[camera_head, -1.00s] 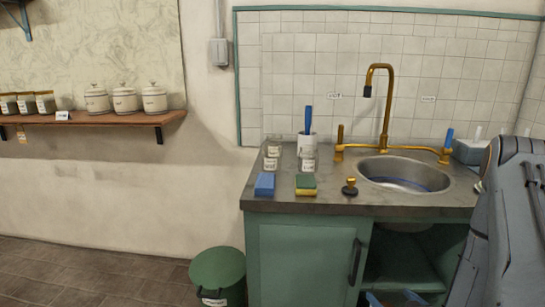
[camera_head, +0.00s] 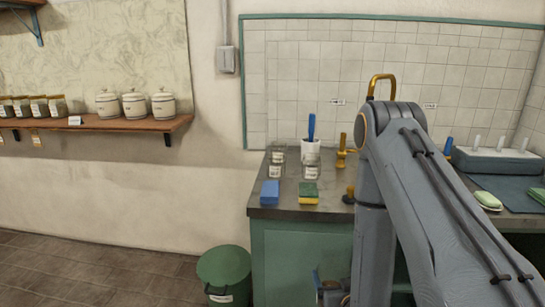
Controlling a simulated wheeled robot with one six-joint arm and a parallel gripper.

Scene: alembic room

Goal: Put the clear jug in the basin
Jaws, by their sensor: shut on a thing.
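The basin is hidden behind my arm, which crosses the right half of the view. Only the top of its brass tap (camera_head: 381,82) and one brass tap handle (camera_head: 342,153) show around the arm. I can make out no clear jug. The small clear containers on the counter look like labelled jars.
The counter (camera_head: 285,212) carries clear jars (camera_head: 312,168), a blue sponge (camera_head: 270,192), a green-yellow sponge (camera_head: 308,193), a white cup (camera_head: 311,149) and a brass-knobbed stopper (camera_head: 349,195). A green bin (camera_head: 222,270) stands left of the cabinet. A soap dish (camera_head: 487,201) lies at right.

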